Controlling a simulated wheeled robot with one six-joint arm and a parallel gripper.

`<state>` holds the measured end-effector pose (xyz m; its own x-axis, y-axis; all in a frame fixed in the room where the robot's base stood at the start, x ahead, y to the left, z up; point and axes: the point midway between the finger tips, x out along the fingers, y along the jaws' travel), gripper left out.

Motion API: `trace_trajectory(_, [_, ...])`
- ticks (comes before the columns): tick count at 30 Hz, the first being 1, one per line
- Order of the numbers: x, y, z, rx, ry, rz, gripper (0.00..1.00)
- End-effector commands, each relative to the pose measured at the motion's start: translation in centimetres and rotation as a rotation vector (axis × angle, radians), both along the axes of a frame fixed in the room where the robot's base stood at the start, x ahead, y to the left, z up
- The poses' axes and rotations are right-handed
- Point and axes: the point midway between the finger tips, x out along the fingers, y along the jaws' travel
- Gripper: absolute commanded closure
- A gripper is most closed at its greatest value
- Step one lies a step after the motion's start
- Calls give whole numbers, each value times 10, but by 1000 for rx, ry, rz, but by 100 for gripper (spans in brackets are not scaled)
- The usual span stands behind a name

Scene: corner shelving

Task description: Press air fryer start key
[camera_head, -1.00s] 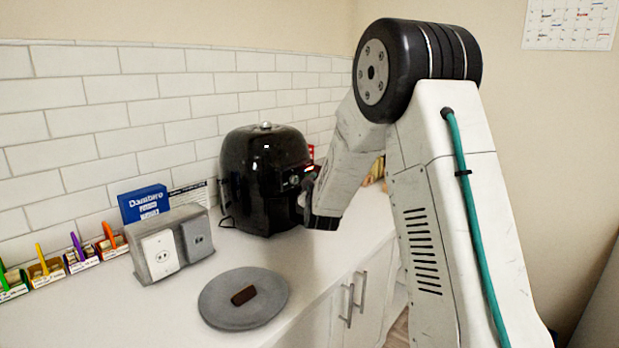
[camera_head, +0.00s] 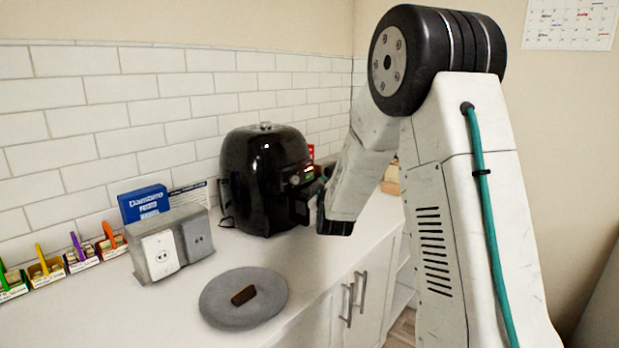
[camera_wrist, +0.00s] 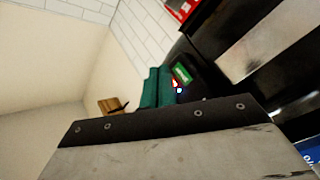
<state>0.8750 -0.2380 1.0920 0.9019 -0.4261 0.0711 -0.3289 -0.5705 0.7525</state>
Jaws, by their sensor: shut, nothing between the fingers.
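The black, rounded air fryer (camera_head: 265,185) stands on the counter against the tiled wall. Its front, with a small lit panel (camera_head: 302,177) and a handle, faces right towards my arm. In the wrist view its dark shiny body (camera_wrist: 207,55) fills the upper right, with a lit green display and small red and blue dots beside it. My gripper (camera_wrist: 155,88), seen as teal fingers in the wrist view, is shut and empty, close to the display. My forearm largely hides it in the head view. I cannot tell whether the fingertips touch the panel, and the start key is not clearly readable.
A grey round plate (camera_head: 218,308) with a small brown piece (camera_head: 243,295) lies on the counter nearer me. A grey outlet box (camera_head: 150,258) and a blue box (camera_head: 144,203) stand left of the fryer. Small colourful holders line the wall. Cabinet handles project from the counter front.

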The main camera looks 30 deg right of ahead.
Motion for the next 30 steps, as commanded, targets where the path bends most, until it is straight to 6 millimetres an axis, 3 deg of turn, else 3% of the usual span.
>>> trace_trajectory(9, [-25,-9,0,0,-1,-1,100])
trace_trajectory(30, [-26,-9,0,0,0,0,100])
